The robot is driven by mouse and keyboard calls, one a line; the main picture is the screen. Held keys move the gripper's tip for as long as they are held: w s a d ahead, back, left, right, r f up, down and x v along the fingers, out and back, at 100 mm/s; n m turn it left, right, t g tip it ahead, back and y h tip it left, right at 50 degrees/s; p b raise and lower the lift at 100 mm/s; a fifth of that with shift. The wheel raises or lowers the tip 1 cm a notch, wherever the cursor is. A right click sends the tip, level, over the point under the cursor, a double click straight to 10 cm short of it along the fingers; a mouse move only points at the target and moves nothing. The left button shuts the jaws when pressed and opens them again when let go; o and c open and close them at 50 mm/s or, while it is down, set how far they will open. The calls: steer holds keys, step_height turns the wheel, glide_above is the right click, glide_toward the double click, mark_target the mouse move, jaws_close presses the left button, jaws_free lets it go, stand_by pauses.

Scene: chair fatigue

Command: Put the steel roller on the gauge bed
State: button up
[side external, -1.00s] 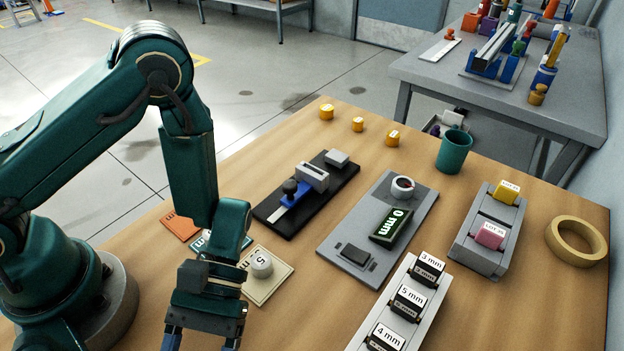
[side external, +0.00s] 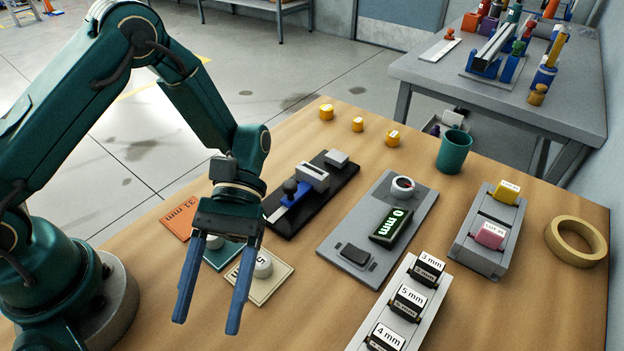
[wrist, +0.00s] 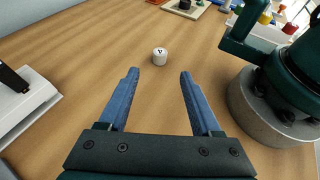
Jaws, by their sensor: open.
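My gripper (side external: 207,322) is open and empty, its blue fingers pointing down toward the table's near left area. In the wrist view my gripper (wrist: 158,73) shows a small pale cylinder (wrist: 160,56) on bare wood, just past the fingertips and between their lines. I cannot match it to the side view. A pale round piece (side external: 263,265) stands on a cream card, and another (side external: 214,241) on a teal card, partly behind my gripper. Which piece is the steel roller is unclear. A grey plate (side external: 345,236) carries a "0 mm" display; I cannot tell whether it is the gauge bed.
A black fixture (side external: 328,193) with a blue slide lies behind the cards. A rack of labelled blocks (side external: 403,318) stands front right. A teal cup (side external: 454,151), small yellow pieces (side external: 392,139) and a tape ring (side external: 576,242) are farther off. Bare wood lies below my fingers.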

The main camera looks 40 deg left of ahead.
steer(key=shift+w+a+r, duration=0.25)
steer(key=shift+w, duration=0.15)
steer(key=shift+w+a+r+t, duration=0.15)
steer(key=shift+a+r+t, duration=0.05)
steer(key=shift+r+t, duration=0.1)
steer(key=w+a+r+m+t+y, duration=0.3)
steer(key=a+r+t, duration=0.6)
steer(key=t, duration=0.6)
steer(key=a+m+y, duration=0.1)
steer(key=m+y, duration=0.1)
steer(key=y, duration=0.1)
steer(key=shift+a+r+t, duration=0.25)
steer(key=shift+a+t, duration=0.15)
steer(key=shift+o, duration=0.5)
steer(key=shift+w+a+r+m+t, duration=0.15)
steer(key=shift+a+r+m+t, duration=0.2)
steer(key=shift+t, duration=0.25)
